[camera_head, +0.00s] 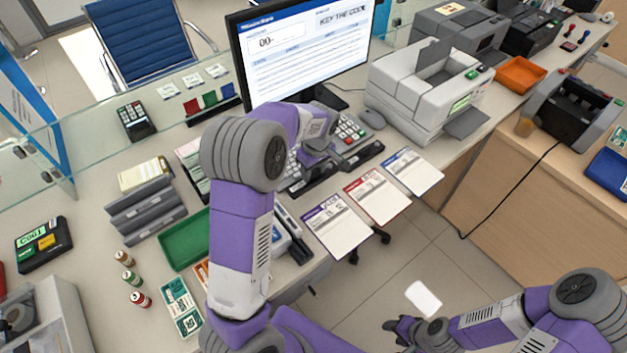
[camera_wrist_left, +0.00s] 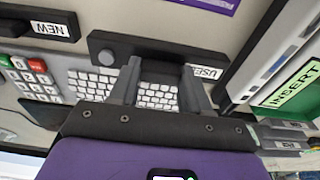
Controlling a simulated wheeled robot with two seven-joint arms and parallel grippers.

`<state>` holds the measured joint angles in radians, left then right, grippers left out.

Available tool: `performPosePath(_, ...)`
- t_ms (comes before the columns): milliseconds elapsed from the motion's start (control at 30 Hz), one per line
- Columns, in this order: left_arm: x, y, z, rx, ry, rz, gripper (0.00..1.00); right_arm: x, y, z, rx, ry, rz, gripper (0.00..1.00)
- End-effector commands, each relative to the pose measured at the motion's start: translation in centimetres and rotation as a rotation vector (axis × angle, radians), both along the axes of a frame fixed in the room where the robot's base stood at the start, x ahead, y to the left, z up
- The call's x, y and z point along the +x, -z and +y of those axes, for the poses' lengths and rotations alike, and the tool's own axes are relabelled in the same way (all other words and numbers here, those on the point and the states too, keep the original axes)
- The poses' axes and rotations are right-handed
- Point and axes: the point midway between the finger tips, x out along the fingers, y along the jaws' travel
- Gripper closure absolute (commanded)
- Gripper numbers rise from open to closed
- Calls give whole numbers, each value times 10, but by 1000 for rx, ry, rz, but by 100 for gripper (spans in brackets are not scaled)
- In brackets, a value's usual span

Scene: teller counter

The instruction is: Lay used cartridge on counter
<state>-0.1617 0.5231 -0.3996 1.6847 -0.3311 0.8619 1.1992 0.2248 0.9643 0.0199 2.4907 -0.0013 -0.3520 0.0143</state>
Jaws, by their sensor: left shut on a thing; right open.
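The used cartridge is a dark bar (camera_head: 316,177) in front of the keyboard in the head view. In the left wrist view the used cartridge (camera_wrist_left: 106,57) has a grey round knob and a white label reading "USE", partly hidden by a finger. My left gripper (camera_head: 335,158) is shut on it, and its fingers (camera_wrist_left: 165,75) show on both sides of the dark body. I cannot tell whether the cartridge touches the counter (camera_head: 112,205). My right gripper (camera_head: 398,328) is open, low at the bottom right, away from the counter.
A similar dark bar (camera_head: 363,156), labelled "NEW" in the left wrist view (camera_wrist_left: 48,29), lies to the right. The keyboard (camera_head: 293,176), monitor (camera_head: 305,55) and white printer (camera_head: 425,85) stand close by. Three printed sheets (camera_head: 378,195) line the front edge.

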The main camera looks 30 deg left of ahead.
Motion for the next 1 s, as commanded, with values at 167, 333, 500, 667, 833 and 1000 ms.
performPosePath(167,-1,33,0,0,1,3,85,0,11,0,0,0,0,52)
performPosePath(333,0,40,0,0,2,0,85,0,12,0,0,0,0,52)
performPosePath(500,0,40,0,0,2,0,85,0,12,0,0,0,0,52)
performPosePath(667,0,43,0,-1,2,1,47,0,14,0,0,0,0,52)
performPosePath(833,0,42,0,-1,2,1,27,0,13,0,0,0,0,52)
performPosePath(1000,0,42,0,-1,2,1,27,0,13,0,0,0,0,52)
